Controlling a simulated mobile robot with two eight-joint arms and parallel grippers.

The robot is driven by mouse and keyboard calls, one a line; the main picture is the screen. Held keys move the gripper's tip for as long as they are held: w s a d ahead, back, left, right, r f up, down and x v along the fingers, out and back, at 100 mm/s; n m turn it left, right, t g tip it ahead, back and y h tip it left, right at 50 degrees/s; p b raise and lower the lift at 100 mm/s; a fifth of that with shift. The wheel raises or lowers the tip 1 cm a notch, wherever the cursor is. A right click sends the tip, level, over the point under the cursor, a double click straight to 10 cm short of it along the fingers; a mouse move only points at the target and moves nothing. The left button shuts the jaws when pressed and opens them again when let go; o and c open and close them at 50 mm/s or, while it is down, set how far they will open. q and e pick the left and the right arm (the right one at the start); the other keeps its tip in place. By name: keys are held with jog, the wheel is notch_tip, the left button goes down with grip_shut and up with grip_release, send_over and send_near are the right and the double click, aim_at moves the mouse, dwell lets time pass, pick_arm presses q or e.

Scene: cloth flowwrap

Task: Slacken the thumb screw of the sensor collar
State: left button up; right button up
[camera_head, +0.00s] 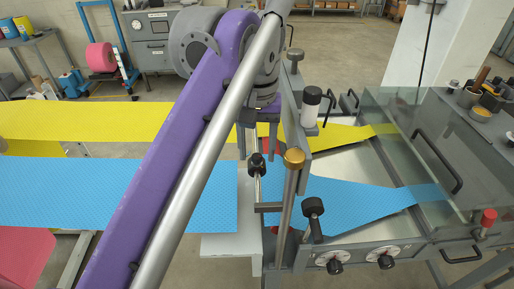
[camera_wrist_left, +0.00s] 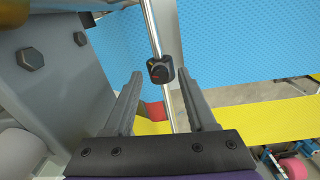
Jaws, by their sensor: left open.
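The sensor collar (camera_head: 257,165) is a small black piece on a thin upright metal rod, beside the cut end of the blue web. Contact cannot be made out. In the head view my left gripper (camera_head: 267,128) hangs just above the collar, partly behind the grey post; its fingers are hard to see. My right gripper is not in view.
A grey upright post (camera_head: 290,120) with a brass knob (camera_head: 293,158) stands close to the collar. A black-knobbed lever (camera_head: 313,207) is in front. The blue web (camera_head: 120,190) and yellow web (camera_head: 90,120) run alongside. A glass guard (camera_head: 420,130) covers the right.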

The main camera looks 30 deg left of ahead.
pick_arm(q)
jog(key=shift+c, duration=0.3)
grip_shut()
jog(key=shift+n, duration=0.4)
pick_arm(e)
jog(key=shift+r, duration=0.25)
pick_arm(q)
jog(key=shift+r+n+p, duration=0.1)
jog(key=shift+n+p, duration=0.5)
jog(key=shift+n, duration=0.4)
jog(key=n+p, duration=0.1)
jog(key=n, duration=0.2)
jog(key=shift+n, duration=0.3)
jog(key=n, duration=0.3)
jog(key=shift+n+p, duration=0.3)
jog(key=shift+p, duration=0.1)
jog(key=shift+n+p, duration=0.3)
jog(key=shift+n, duration=1.5)
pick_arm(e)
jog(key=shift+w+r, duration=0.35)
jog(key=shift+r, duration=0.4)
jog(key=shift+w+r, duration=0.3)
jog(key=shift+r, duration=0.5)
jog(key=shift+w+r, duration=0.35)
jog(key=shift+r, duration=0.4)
